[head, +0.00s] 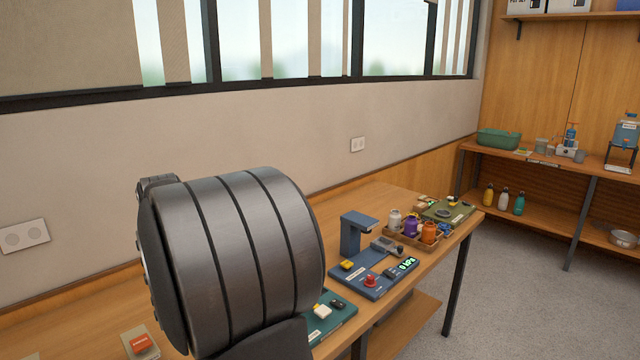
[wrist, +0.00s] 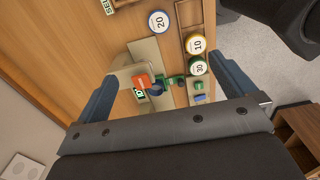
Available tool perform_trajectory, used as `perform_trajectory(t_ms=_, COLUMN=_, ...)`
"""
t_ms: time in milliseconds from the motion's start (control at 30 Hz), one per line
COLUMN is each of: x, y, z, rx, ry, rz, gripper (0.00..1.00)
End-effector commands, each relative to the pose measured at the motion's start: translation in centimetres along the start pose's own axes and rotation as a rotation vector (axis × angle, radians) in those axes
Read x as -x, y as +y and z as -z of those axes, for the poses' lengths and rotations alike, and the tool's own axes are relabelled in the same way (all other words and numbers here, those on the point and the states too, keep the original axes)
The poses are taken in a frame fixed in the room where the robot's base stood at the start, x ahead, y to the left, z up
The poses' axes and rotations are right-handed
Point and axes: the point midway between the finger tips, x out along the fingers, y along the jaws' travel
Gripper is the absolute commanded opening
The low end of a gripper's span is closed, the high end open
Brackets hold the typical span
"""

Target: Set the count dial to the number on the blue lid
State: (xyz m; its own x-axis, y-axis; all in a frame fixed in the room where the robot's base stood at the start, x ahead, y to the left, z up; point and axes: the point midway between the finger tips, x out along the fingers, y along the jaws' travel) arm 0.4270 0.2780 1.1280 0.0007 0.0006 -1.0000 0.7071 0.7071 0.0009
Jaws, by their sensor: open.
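In the wrist view a lid with a blue rim (wrist: 159,22) and the number 20 lies on the wooden bench. A beige counting device (wrist: 125,72) carries an orange block (wrist: 143,80), a small display with green digits (wrist: 139,94) and a dark blue round knob (wrist: 155,88), which looks like the count dial. The display reading is too small to be sure of. My gripper (wrist: 165,70) is open, its two blue fingers wide apart on either side of the device, touching nothing that I can see. In the head view my arm hides much of the bench.
A yellow lid (wrist: 196,44) marked 10 and a green lid (wrist: 197,66) marked 30 lie at a wooden tray, with small green and blue pieces nearby. In the head view a blue stand (head: 352,235) and a tray of bottles (head: 410,241) stand farther right on the bench.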

Motion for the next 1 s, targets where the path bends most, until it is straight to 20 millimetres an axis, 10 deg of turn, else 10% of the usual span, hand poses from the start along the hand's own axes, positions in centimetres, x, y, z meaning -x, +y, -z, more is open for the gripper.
perform_trajectory(t_ms=267, x=-0.1, y=0.0, z=0.0, rx=0.0, ry=0.0, rz=0.0, gripper=1.0)
perform_trajectory(t_ms=533, x=-0.1, y=0.0, z=0.0, rx=0.0, ry=0.0, rz=0.0, gripper=0.49)
perform_trajectory(t_ms=667, x=-0.1, y=0.0, z=0.3, rx=-0.001, ry=0.0, rz=0.0, gripper=0.46)
perform_trajectory(t_ms=833, x=-0.6, y=0.5, z=4.2, rx=-0.036, ry=-0.002, rz=0.001, gripper=0.46)
perform_trajectory(t_ms=1000, x=-1.4, y=0.5, z=12.5, rx=-0.126, ry=-0.007, rz=-0.003, gripper=0.46)
